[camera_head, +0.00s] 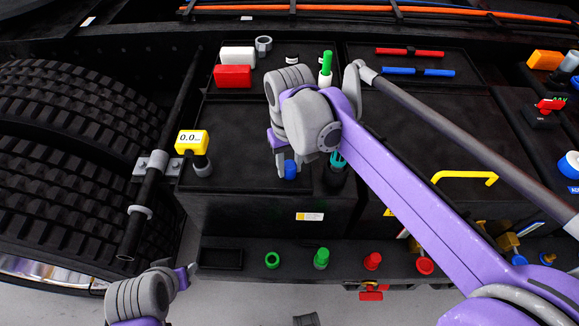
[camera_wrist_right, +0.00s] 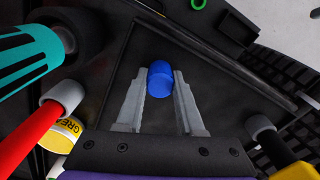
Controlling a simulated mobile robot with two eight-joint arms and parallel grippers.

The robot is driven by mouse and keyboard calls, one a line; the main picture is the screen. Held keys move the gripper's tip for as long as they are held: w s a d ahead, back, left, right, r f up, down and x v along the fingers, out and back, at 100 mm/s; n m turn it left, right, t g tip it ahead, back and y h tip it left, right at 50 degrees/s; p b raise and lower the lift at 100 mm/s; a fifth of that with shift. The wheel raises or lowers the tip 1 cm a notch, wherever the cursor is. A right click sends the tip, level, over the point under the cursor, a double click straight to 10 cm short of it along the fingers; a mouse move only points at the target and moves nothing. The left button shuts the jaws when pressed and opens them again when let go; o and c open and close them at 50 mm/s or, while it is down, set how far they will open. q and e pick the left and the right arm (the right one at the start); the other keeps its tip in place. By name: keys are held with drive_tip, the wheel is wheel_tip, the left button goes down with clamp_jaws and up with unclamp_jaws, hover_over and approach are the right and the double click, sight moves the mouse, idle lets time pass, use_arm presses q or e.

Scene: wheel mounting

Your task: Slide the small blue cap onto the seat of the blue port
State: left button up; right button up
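The small blue cap (camera_wrist_right: 160,80) is between the fingertips of my right gripper (camera_wrist_right: 161,76). The fingers meet its sides in the right wrist view. In the head view the cap (camera_head: 290,169) shows below the right gripper (camera_head: 279,152), over the front part of the black box; I cannot tell how high. A blue round part (camera_head: 519,260) shows at the right end of the front ledge, partly behind my right arm. I cannot tell for sure that it is the blue port. My left gripper (camera_head: 191,272) is at the lower left, away from the cap; its opening is unclear.
The front ledge (camera_head: 297,267) bears a green ring (camera_head: 272,260), a green part (camera_head: 321,258) and red parts (camera_head: 372,261). A teal-handled tool (camera_wrist_right: 35,55) stands beside the right gripper. A yellow gauge (camera_head: 191,142) and big tyres (camera_head: 60,170) are on the left.

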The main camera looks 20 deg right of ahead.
sight(289, 164)
clamp_jaws()
wheel_tip(289, 164, up, 10)
drive_tip(key=shift+p, duration=0.35)
drive_tip(key=shift+o, duration=0.6)
unclamp_jaws()
clamp_jaws()
